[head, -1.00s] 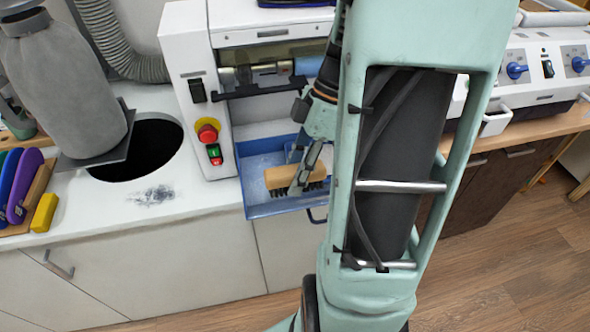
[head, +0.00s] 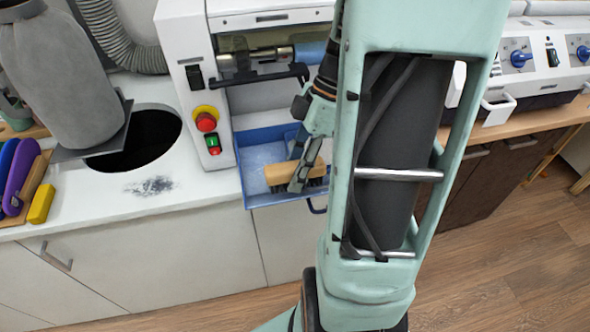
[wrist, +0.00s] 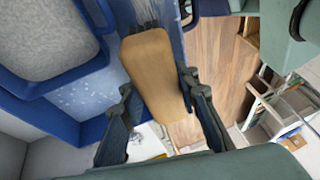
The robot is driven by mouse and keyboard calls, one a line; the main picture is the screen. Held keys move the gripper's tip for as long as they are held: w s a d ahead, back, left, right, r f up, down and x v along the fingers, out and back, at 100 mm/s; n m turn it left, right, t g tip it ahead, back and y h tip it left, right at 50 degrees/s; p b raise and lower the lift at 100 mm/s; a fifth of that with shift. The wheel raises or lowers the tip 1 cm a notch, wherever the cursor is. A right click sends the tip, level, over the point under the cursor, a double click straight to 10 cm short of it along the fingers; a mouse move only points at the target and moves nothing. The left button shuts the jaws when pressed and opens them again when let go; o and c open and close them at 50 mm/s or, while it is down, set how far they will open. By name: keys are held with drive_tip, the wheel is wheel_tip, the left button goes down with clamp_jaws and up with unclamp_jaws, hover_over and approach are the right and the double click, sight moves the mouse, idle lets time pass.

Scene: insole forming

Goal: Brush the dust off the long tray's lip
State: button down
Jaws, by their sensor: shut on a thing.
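The long blue tray (head: 262,139) sticks out below the white machine. Pale speckles, which look like dust, lie on its blue surface in the wrist view (wrist: 85,103). My gripper (head: 298,182) is shut on a brush with a tan wooden block (head: 281,174) and dark bristles. The brush is over the front part of the tray, close to the front lip (head: 262,200). In the wrist view the wooden block (wrist: 155,70) sits between my two fingers (wrist: 160,120). I cannot tell whether the bristles touch the lip, and the arm hides the tray's right end.
The white machine (head: 182,95) with a red stop button (head: 205,122) stands behind the tray. A round dark hole (head: 145,140) and a grey dust smudge (head: 150,186) are on the white counter to the left. A yellow block (head: 41,203) lies at far left.

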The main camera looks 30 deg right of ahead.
drive_tip(key=shift+f+b, duration=0.5)
drive_tip(key=shift+f, duration=0.1)
